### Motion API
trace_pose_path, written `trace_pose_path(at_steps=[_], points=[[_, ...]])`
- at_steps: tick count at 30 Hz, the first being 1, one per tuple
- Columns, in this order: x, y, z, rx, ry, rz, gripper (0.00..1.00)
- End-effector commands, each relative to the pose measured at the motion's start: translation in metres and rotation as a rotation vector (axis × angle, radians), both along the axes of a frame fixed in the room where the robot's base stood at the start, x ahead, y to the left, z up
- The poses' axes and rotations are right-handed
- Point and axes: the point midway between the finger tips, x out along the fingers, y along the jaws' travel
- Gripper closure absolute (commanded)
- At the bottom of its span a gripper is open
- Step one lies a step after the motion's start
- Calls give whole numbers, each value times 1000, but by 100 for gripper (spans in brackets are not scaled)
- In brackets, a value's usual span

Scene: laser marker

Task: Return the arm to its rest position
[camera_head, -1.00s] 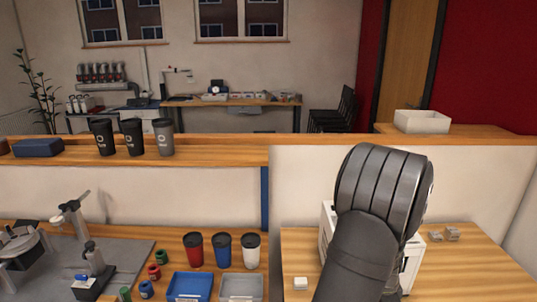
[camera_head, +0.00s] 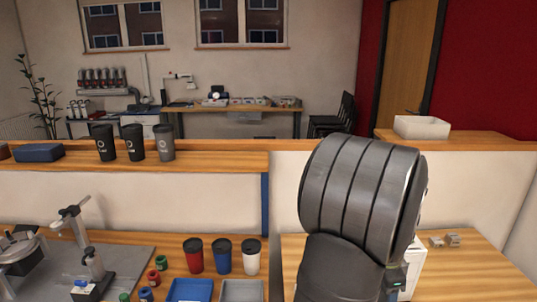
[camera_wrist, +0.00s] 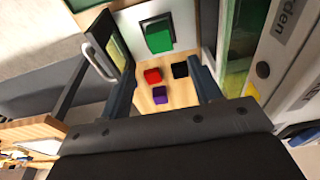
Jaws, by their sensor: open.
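My gripper (camera_wrist: 164,88) shows in the wrist view with its two fingers spread apart and nothing between them. Beyond the fingers is a light wood surface with a red square (camera_wrist: 152,76), a black square (camera_wrist: 180,70) and a purple square (camera_wrist: 160,95). A green piece (camera_wrist: 159,36) in a dark frame lies farther up. In the head view my dark arm rises at the right and hides most of the white machine (camera_head: 412,272) behind it. The gripper itself is hidden there.
The right table (camera_head: 470,270) carries small grey pieces (camera_head: 445,241). Red (camera_head: 193,256), blue (camera_head: 222,256) and white (camera_head: 251,256) cups stand on the left table near a blue tray (camera_head: 190,290) and a grey tray (camera_head: 241,291). A wooden ledge (camera_head: 225,160) runs behind.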

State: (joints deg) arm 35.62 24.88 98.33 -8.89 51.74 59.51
Motion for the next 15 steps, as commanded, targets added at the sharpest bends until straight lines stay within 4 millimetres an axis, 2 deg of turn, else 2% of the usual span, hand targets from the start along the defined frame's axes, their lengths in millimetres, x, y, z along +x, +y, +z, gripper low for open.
trace_pose_path(at_steps=[1, 3, 15], points=[[-2, -1, -16, 7, 11, -2, 42], [-2, -3, -30, 7, 10, -1, 42], [-2, -15, -104, 6, 8, 0, 42]])
